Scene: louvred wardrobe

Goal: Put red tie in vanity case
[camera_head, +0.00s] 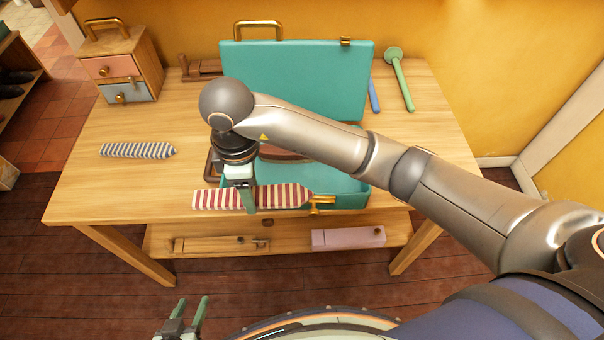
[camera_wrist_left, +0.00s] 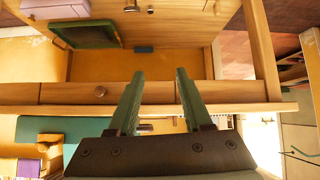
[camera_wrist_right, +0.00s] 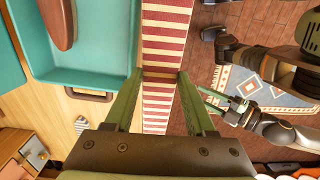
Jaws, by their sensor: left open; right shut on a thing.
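The red tie (camera_head: 280,196), striped red and cream, is held level at the front edge of the open case. My right gripper (camera_head: 246,200) is shut on the tie, and the right wrist view shows the tie (camera_wrist_right: 165,40) running between its fingers (camera_wrist_right: 157,80). The vanity case (camera_head: 297,80) is teal with its lid raised; its tray (camera_head: 345,190) is partly hidden by my right arm. In the right wrist view the case's tray (camera_wrist_right: 100,75) lies left of the tie. My left gripper (camera_head: 190,305) is open and empty, low in front of the table; its fingers also show in the left wrist view (camera_wrist_left: 158,90).
A blue striped tie (camera_head: 138,150) lies on the table's left. A small drawer box (camera_head: 125,68) stands at the back left. A green spoon-like tool (camera_head: 400,80) and a blue item (camera_head: 374,96) lie right of the lid. A brown object (camera_wrist_right: 60,22) lies inside the case.

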